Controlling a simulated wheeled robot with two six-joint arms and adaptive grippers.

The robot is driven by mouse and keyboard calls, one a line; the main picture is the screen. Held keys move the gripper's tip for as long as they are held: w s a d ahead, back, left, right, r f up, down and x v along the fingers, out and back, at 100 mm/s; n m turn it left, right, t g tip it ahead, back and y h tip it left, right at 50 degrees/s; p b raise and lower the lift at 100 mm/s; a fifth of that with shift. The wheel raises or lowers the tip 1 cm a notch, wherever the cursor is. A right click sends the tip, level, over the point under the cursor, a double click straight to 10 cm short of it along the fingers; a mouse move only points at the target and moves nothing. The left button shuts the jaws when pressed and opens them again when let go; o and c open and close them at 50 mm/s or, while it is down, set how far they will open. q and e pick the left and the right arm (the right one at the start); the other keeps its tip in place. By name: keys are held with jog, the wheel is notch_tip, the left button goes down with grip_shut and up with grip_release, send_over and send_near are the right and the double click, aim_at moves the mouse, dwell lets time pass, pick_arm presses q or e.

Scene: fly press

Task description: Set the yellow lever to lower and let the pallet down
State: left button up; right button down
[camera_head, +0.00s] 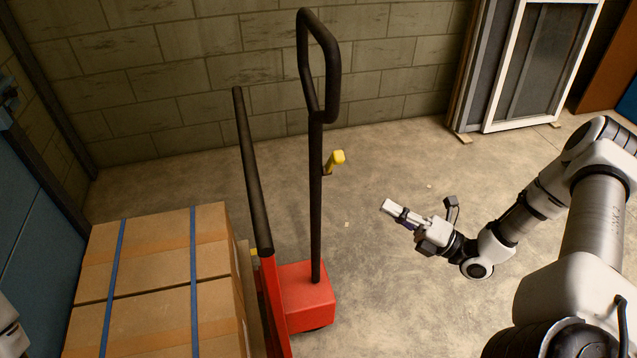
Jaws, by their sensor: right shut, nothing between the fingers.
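The yellow lever (336,158) sticks out to the right from the upright black handle shaft (316,200) of a red pallet truck (305,295). Strapped cardboard boxes (155,270) sit on a wooden pallet (248,290), mostly hidden, at the lower left. My right gripper (384,206) is shut and empty, to the right of the shaft and lower in the picture than the lever, pointing left. It is apart from both. My left gripper is not in view. How far the forks are raised is hidden.
A black bar (252,170) rises left of the handle. The handle loop (318,65) stands above the lever. A block wall (170,80) is behind, and framed panels (540,65) lean at the upper right. The concrete floor (400,280) around my right gripper is clear.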

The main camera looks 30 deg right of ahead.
jog(key=w+d, duration=0.1)
send_near(341, 163)
jog(key=x, duration=0.6)
jog(key=shift+w+a, duration=0.1)
jog(key=shift+a, duration=0.45)
jog(key=shift+w+d+r, duration=0.1)
jog(key=shift+w+r, duration=0.15)
jog(key=shift+w, duration=0.15)
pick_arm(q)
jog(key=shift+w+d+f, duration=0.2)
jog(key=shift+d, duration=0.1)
pick_arm(e)
jog(key=shift+f, duration=0.1)
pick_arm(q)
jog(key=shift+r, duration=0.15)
